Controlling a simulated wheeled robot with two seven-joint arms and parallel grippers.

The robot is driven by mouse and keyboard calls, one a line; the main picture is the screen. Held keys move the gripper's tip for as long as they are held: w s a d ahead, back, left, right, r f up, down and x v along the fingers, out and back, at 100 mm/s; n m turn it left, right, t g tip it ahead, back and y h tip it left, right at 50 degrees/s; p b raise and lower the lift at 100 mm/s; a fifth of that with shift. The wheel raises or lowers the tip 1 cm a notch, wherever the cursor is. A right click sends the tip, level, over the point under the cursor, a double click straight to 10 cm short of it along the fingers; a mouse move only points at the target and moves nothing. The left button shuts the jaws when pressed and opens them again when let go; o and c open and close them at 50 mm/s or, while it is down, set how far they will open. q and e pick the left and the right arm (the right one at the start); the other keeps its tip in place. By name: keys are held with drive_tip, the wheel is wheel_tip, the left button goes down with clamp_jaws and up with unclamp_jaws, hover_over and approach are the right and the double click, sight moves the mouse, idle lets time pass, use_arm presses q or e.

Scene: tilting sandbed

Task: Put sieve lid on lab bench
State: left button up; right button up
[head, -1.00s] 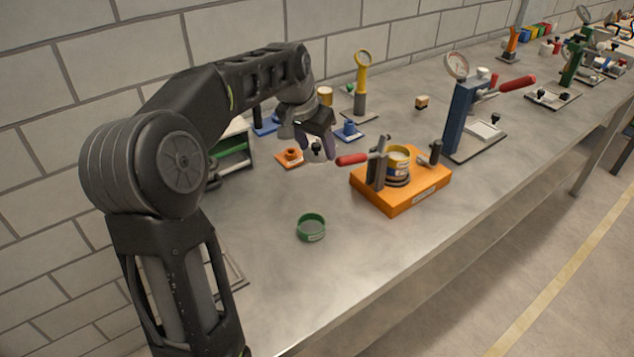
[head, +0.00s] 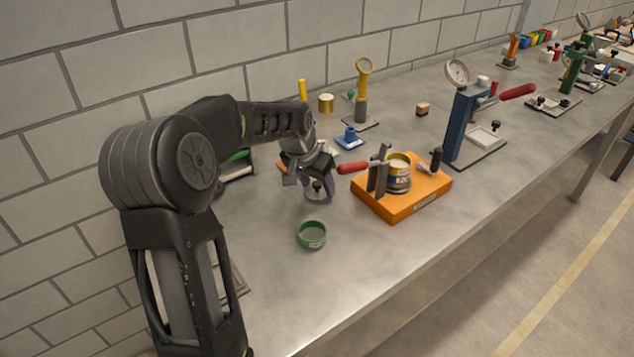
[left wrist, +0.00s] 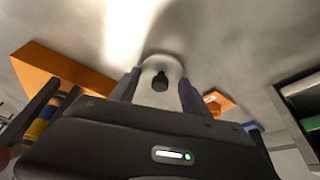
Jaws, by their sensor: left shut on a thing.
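The sieve lid (head: 318,197) is a small pale, see-through disc with a black knob. My left gripper (head: 317,187) is shut on it, low over the lab bench (head: 290,290), between the green sieve ring and the orange base. I cannot tell whether the lid touches the bench. In the left wrist view the lid (left wrist: 160,68) shows between the two fingers (left wrist: 158,92), with its black knob toward the camera. The green sieve ring (head: 311,235) stands on the bench in front of the gripper. My right gripper is not in view.
A blue block (head: 350,139) and a yellow-ringed stand (head: 362,90) are behind. The bench front around the green ring is clear.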

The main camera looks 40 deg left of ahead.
use_arm(q)
drive_tip(key=shift+f, duration=0.2)
drive_tip(key=o, duration=1.3)
drive_tip(key=shift+r, duration=0.15)
drive_tip(key=shift+r, duration=0.2)
drive_tip(key=b+v, duration=0.1)
drive_tip(key=v, duration=1)
drive_tip(key=shift+s+r, duration=0.25)
drive_tip(key=shift+r, duration=0.1)
